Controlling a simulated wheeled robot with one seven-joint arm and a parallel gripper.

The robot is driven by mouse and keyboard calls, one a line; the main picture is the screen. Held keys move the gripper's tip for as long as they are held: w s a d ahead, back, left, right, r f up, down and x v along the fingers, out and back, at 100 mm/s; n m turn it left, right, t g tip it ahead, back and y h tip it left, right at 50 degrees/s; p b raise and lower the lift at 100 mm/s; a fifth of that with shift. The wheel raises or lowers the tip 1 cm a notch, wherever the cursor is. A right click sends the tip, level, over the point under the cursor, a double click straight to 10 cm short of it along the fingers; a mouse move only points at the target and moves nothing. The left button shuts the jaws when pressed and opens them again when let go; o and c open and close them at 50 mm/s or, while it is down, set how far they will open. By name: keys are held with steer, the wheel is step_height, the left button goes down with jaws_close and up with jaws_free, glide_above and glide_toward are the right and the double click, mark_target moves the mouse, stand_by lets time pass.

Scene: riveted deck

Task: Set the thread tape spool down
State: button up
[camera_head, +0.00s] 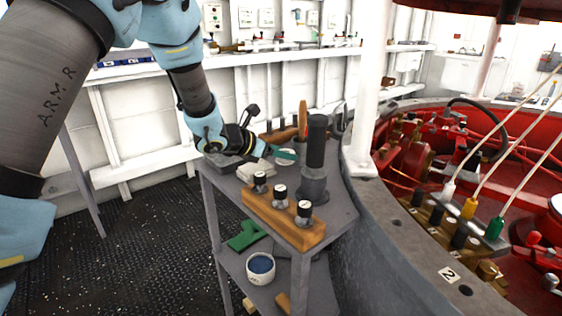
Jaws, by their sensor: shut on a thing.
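My gripper (266,153) is over the back part of the grey cart's top shelf (332,216), with its jaws pointing right. It is shut on a small pale thing at its tips, which I take to be the thread tape spool (286,158). The spool is small and partly hidden by the gripper, and I cannot tell whether it touches the shelf. A dark grey upright cylinder on a wider base (315,160) stands close to its right.
A wooden block with several gauges (284,218) sits at the shelf's front. A pale folded thing (254,172) lies below the gripper. An orange-handled tool (302,120) stands behind. The lower shelf holds a white cup (260,268) and a green piece (246,235). A curved grey rim borders the right.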

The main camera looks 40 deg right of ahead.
mark_target(278, 161)
steer(key=shift+f, duration=1.45)
steer(key=shift+f, duration=0.1)
steer(key=o, duration=1.3)
steer(key=b+v, duration=0.1)
steer(key=v, duration=1.1)
steer(key=shift+b, duration=0.4)
steer(key=shift+w, duration=0.1)
